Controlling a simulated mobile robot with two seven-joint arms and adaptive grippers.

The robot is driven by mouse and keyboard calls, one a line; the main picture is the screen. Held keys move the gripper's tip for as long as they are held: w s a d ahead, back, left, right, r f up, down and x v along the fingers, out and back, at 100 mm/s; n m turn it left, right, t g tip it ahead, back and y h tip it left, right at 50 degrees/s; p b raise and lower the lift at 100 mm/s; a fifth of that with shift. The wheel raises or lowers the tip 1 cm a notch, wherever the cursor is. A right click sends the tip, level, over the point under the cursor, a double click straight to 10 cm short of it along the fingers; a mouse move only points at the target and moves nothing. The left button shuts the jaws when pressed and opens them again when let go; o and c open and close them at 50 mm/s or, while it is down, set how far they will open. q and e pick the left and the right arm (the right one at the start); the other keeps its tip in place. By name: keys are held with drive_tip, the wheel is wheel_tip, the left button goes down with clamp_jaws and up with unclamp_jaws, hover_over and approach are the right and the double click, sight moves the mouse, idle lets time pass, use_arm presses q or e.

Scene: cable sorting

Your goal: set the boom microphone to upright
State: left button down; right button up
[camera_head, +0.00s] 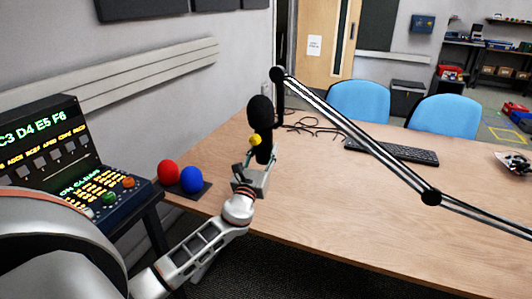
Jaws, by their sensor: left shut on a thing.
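The boom microphone (261,110) is black with a foam head at the top and a dark body below it. It hangs at the left end of the boom arm (355,137), beside the elbow joint, and looks close to upright. A small yellow ball (254,140) shows at the front of the microphone. My left gripper (256,164) comes up from below and is shut on the lower body of the microphone, whose lower end is partly hidden by the fingers. My right gripper is not in view.
A wooden table (340,210) lies below, with a keyboard (400,152) and loose cables (308,124) on it. A red ball (168,171) and a blue ball (191,180) sit on a dark pad at the left. A control console (95,185) stands farther left.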

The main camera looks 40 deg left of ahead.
use_arm(q)
drive_tip(key=shift+a+m, duration=0.1)
drive_tip(key=shift+m, duration=0.2)
idle(0.4)
drive_tip(key=c, duration=1.3)
unclamp_jaws()
drive_tip(key=shift+o, duration=0.2)
drive_tip(key=shift+s, duration=0.15)
drive_tip(key=v, duration=1.1)
drive_tip(key=shift+s+f, duration=0.15)
drive_tip(key=shift+s, duration=0.15)
